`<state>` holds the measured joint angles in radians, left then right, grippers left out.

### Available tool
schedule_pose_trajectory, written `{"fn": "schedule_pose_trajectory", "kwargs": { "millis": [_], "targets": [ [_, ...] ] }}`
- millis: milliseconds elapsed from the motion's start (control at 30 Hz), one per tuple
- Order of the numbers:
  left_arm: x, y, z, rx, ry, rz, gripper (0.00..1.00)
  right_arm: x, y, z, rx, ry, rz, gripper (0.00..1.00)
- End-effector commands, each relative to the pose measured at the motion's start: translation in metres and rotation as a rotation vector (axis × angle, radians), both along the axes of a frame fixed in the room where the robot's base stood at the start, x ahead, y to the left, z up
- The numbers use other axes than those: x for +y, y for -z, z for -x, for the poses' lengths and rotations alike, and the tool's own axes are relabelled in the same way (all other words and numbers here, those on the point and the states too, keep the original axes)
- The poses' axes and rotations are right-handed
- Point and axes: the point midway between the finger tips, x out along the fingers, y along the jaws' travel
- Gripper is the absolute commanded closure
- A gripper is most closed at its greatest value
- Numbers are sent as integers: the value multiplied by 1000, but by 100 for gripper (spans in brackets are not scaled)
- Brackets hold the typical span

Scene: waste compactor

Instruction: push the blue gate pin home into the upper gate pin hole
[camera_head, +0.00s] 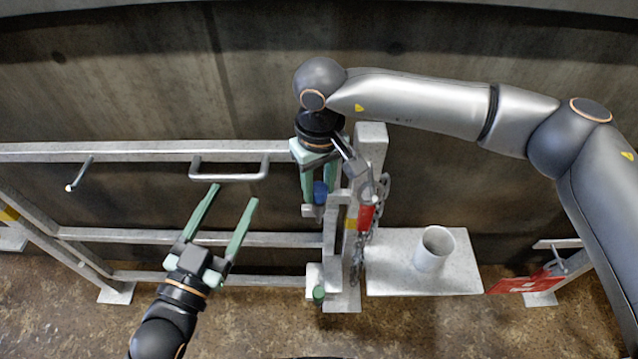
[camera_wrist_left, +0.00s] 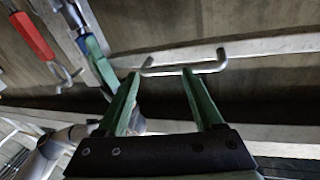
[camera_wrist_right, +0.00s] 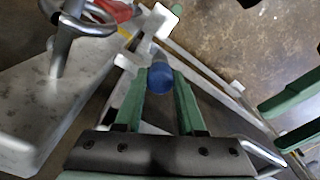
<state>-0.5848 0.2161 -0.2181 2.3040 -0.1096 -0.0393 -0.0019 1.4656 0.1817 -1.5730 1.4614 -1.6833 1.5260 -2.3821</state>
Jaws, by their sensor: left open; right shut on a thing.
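The blue gate pin (camera_head: 320,192) is between the fingertips of my right gripper (camera_head: 318,190), which is shut on it. In the right wrist view the blue round end of the pin (camera_wrist_right: 161,77) shows at the fingertips. The upper bracket (camera_head: 312,211) on the gate post is directly below the pin; its hole is hidden, so I cannot tell how deep the pin sits. My left gripper (camera_head: 233,193) is open and empty, to the left, near the gate's handle (camera_head: 230,176). The handle also shows in the left wrist view (camera_wrist_left: 185,68), beyond the open fingers.
A green pin (camera_head: 318,294) is at the lower bracket. A white cup (camera_head: 434,249) stands on a grey shelf (camera_head: 400,282). Gate rails (camera_head: 130,235) extend left.

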Motion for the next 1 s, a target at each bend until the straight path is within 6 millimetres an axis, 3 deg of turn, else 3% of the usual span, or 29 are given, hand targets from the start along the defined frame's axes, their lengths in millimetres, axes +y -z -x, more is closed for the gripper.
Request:
{"fn": "schedule_pose_trajectory", "kwargs": {
  "millis": [933, 967, 1000],
  "targets": [
    [-1, -14, 1, -58, 6, 2, 32, -1, 8, 2, 7, -1, 3, 100],
    [-1, -14, 1, -58, 6, 2, 32, -1, 8, 2, 7, -1, 3, 59],
    [-1, -14, 1, -58, 6, 2, 32, 0, 8, 2, 7, -1, 3, 55]
  ]
}}
